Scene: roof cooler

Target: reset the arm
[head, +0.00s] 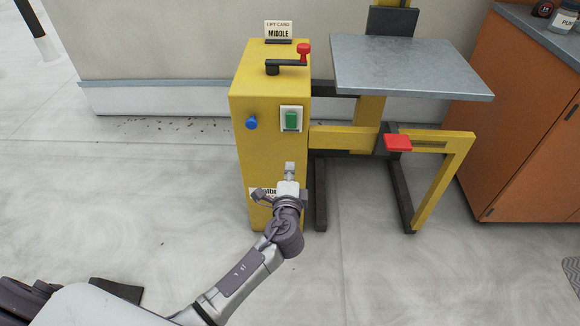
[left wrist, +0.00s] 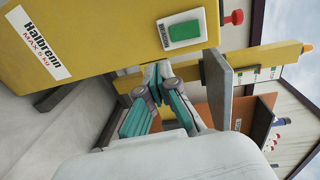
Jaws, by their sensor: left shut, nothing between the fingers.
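My left arm (head: 240,275) reaches up from the bottom of the head view. Its left gripper (head: 290,170) is shut and empty, in front of the lower front of the yellow lift cabinet (head: 262,165). The gripper lies below the green switch (head: 291,120) on its white plate, and appears apart from it. In the left wrist view the closed fingers (left wrist: 158,72) point toward the cabinet, below the green switch (left wrist: 184,31). I cannot tell whether the fingertips touch the cabinet. The gripper partly covers the cabinet's label, which shows in the wrist view (left wrist: 38,43). My right gripper is out of view.
A blue knob (head: 251,122) is left of the switch. On top are a red-knobbed lever (head: 303,53) and a card reading MIDDLE (head: 279,31). To the right are a grey platform (head: 410,68), a red pedal (head: 397,142) and an orange cabinet (head: 520,130).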

